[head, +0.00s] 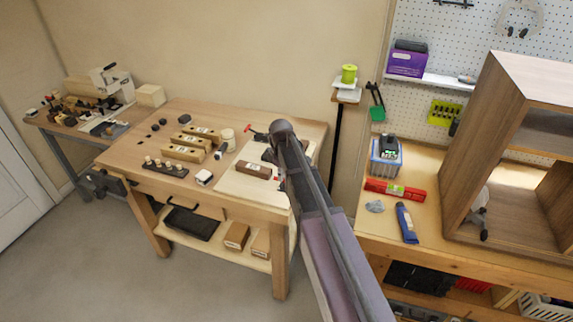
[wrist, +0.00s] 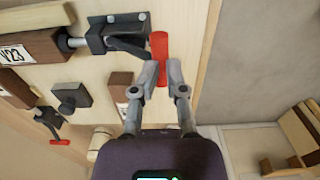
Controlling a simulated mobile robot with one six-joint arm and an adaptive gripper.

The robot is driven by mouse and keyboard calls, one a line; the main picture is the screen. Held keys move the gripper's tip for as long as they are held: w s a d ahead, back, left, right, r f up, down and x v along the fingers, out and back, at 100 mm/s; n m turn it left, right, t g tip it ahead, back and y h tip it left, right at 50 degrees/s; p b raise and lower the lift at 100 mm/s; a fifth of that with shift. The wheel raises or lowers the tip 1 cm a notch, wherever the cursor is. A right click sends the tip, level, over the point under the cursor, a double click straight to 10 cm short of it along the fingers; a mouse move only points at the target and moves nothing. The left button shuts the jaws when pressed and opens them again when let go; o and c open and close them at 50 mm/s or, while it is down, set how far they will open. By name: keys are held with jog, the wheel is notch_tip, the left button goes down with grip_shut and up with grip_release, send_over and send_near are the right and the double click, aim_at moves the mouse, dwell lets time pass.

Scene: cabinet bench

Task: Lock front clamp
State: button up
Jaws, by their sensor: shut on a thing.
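A dark metal toggle clamp (wrist: 120,36) with a red handle (wrist: 159,46) stands on the pale board in the wrist view. Its plunger faces a brown block labelled V23 (wrist: 28,55). My gripper (wrist: 160,66) is shut on the red handle, with one fingertip on each side of its lower part. In the head view my arm hides most of the gripper and this clamp. A second clamp (wrist: 69,97) with a red handle (wrist: 60,142) sits lower left in the wrist view.
The pale board (head: 235,185) lies on the right part of a wooden workbench (head: 130,158). Several wooden blocks, a peg rack (head: 165,168) and a white jar (head: 227,135) stand left of it. A second bench with an open cabinet (head: 495,130) is at right.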

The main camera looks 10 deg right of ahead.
jog(key=shift+s+f, duration=0.2)
jog(key=shift+f, duration=0.2)
grip_shut()
jog(key=shift+a+b, duration=0.1)
jog(key=shift+b, duration=0.2)
jog(key=shift+s+a+f+b, duration=0.15)
jog(key=shift+s+f+b, duration=0.15)
jog(key=shift+f+b, duration=0.4)
jog(key=o, duration=0.7)
grip_release()
jog(key=shift+w, duration=0.1)
jog(key=shift+c, duration=0.2)
jog(key=shift+r, duration=0.1)
jog(key=shift+r+p, duration=0.1)
jog(key=shift+p, duration=0.2)
notch_tip(320, 180, up, 7)
jog(key=p, duration=0.6)
jog(key=shift+p, duration=0.4)
